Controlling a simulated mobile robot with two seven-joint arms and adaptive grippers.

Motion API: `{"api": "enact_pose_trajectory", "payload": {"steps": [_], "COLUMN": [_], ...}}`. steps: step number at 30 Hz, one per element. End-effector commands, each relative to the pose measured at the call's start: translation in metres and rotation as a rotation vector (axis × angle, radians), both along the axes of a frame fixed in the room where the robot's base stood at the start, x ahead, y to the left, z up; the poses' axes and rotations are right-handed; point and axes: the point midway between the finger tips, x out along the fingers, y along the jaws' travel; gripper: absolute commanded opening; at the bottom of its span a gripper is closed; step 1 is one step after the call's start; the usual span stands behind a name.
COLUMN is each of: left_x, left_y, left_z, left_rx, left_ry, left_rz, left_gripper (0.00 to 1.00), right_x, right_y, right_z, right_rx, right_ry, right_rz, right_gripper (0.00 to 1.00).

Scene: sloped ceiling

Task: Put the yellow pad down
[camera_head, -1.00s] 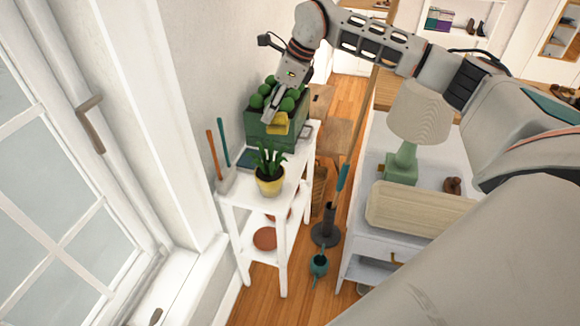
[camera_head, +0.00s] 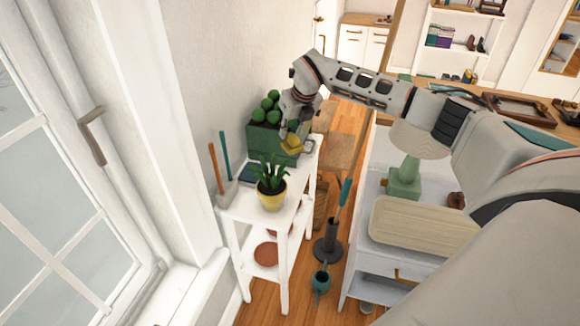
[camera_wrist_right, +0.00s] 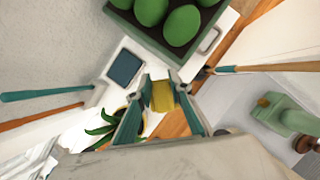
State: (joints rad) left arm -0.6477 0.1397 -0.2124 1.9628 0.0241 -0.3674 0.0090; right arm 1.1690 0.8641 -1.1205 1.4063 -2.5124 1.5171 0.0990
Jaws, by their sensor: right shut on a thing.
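My right gripper (camera_head: 295,137) is shut on the yellow pad (camera_head: 291,145), just in front of the right side of the green planter box. In the right wrist view the yellow pad (camera_wrist_right: 162,97) sits between the two fingertips (camera_wrist_right: 161,86). The white shelf stand (camera_head: 246,208) shows beneath and behind it. I cannot tell how high the pad is above the top. My left gripper is not in view.
The green planter box (camera_head: 268,143) with round green plants stands at the stand's far end. A potted plant (camera_head: 271,196) stands at the near end. A blue-topped square item (camera_wrist_right: 124,67) lies between. A tool holder (camera_head: 226,193) stands at the wall side.

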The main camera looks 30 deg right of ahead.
Motion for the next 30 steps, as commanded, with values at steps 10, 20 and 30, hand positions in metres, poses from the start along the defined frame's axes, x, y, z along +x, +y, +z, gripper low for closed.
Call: {"api": "enact_pose_trajectory", "payload": {"steps": [10,20,30], "left_x": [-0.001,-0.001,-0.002], "left_y": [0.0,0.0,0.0], "left_z": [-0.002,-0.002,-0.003], "left_rx": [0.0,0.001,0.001], "left_ry": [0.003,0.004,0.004], "left_rz": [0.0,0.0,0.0], "left_gripper": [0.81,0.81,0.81], "right_x": [0.0,0.0,0.001], "right_y": [0.0,0.0,0.0], "right_z": [-0.078,-0.104,-0.136], "right_rx": [0.002,0.001,0.001], "right_ry": [0.002,0.001,-0.002], "right_rz": [0.001,0.001,0.002], "right_gripper": [0.0,0.0,0.0]}}
